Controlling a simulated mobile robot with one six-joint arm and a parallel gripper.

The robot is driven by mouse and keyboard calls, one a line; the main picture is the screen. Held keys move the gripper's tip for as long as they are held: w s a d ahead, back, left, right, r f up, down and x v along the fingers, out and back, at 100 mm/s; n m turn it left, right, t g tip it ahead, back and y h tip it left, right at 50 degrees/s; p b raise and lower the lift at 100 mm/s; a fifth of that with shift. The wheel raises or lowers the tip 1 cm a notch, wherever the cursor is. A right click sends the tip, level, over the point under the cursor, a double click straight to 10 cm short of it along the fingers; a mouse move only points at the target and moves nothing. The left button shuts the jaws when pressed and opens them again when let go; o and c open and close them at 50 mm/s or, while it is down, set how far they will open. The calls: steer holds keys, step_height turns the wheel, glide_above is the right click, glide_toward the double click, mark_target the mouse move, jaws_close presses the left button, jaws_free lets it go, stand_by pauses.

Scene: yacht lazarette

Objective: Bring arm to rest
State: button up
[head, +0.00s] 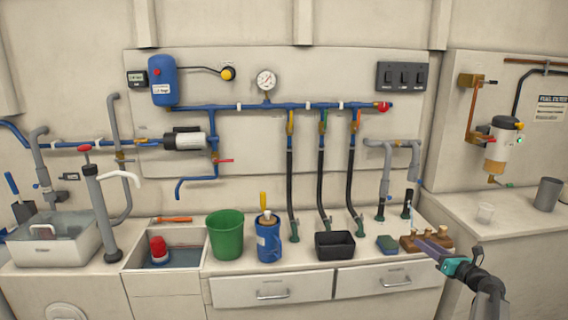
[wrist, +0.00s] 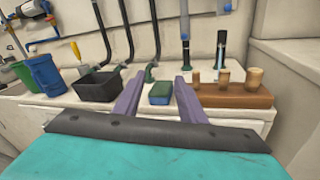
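My gripper (head: 428,245) is at the right of the head view, in front of the counter near a wooden block with several pegs (head: 410,243). In the wrist view, the two purple fingers of my gripper (wrist: 158,82) stand apart with nothing held between them. A blue and green sponge (wrist: 160,94) lies on the counter beyond, seen through the gap between the fingers. The wooden block (wrist: 222,98) is to the right of the fingers in the wrist view.
Hoses hang from a blue pipe (head: 240,106).

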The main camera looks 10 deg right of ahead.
steer(key=w+a+f+n+g+y, duration=0.25)
steer(key=a+f, duration=0.65)
steer(key=a, duration=0.5)
steer(key=w+a+f+n+g+y, duration=0.2)
steer(key=a+f+g, duration=0.1)
steer(key=a+f, duration=0.9)
steer(key=s+a+f+n+g+y, duration=0.1)
steer(key=s+a+f+n+g, duration=0.1)
steer(key=s+a+f, duration=0.45)
steer(key=s+a+f+n+g, duration=0.1)
steer(key=a+f+n+g, duration=0.15)
steer(key=a, duration=0.75)
steer(key=s+a+f+n+g+y, duration=0.1)
steer(key=s+a+f+n+g, duration=0.1)
steer(key=s+a+f, duration=0.45)
steer(key=s+a+f+n+g+h, duration=0.1)
steer(key=s+a+f+n+g, duration=0.25)
steer(key=s, duration=0.35)
steer(key=s+a+f+n+g+h, duration=0.1)
steer(key=s+a+f+n+g, duration=0.2)
steer(key=s, duration=0.4)
steer(key=s+a+f+n+g+h, duration=0.1)
steer(key=s+a+f+n+h, duration=0.1)
steer(key=s+a+f+n, duration=0.45)
steer(key=s+d+r+n+g+h, duration=0.1)
steer(key=s+d+n+g+h, duration=0.2)
steer(key=s+d+n, duration=1)
steer(key=shift+d+r+h, duration=0.15)
steer(key=shift+r+h, duration=0.2)
steer(key=shift+h, duration=0.9)
